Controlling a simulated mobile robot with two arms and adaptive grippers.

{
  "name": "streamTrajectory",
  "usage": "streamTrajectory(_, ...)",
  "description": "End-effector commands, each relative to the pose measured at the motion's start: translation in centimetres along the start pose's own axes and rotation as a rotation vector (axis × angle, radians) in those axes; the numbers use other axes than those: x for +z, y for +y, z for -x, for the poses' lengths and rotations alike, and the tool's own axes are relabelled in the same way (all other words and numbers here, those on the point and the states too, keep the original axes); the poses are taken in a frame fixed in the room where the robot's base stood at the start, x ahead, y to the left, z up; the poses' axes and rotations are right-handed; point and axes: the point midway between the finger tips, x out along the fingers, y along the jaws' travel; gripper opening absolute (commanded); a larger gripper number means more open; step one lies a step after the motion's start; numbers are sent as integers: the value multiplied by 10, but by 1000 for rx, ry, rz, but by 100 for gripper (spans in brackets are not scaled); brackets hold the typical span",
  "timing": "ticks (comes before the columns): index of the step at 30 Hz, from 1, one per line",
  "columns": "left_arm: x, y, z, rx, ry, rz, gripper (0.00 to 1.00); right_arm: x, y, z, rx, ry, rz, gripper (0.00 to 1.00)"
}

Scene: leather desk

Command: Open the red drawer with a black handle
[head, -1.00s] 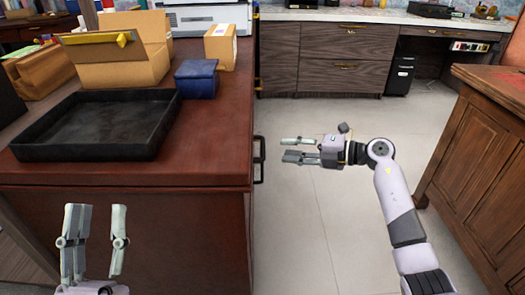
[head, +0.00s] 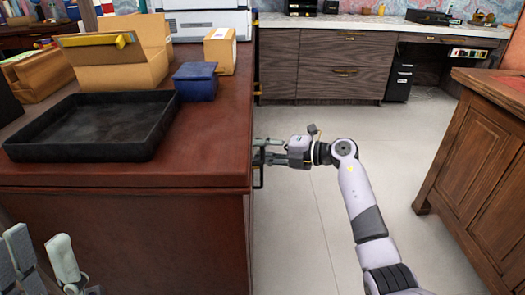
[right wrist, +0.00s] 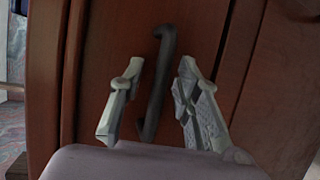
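The red-brown desk (head: 200,180) has a drawer front (right wrist: 120,40) on its right side, seen face-on in the right wrist view. A black bar handle (right wrist: 158,85) is fixed on this front and looks upright and slightly tilted there. My right gripper (right wrist: 155,80) is open, with one finger on each side of the handle; whether either finger touches it I cannot tell. In the head view, my right gripper (head: 262,150) is at the desk's right side and hides most of the handle. The drawer looks shut. My left gripper (head: 40,245) is open and empty at the lower left.
A black tray (head: 90,150), a blue box (head: 195,82) and cardboard boxes (head: 120,60) stand on the desk. A wooden cabinet (head: 475,160) is at the right. The floor (head: 380,130) between the desk and the cabinet is clear.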

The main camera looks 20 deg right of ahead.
Motion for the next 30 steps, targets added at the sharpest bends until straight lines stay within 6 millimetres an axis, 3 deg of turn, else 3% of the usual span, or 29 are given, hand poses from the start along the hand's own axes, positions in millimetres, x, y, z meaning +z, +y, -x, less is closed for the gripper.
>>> streamTrajectory(12,0,0,0,0,-1,-1,40,0,0,0,0,0,0,1)
streamTrajectory(30,0,0,0,0,-2,-1,40,0,-1,0,-1,0,0,0)
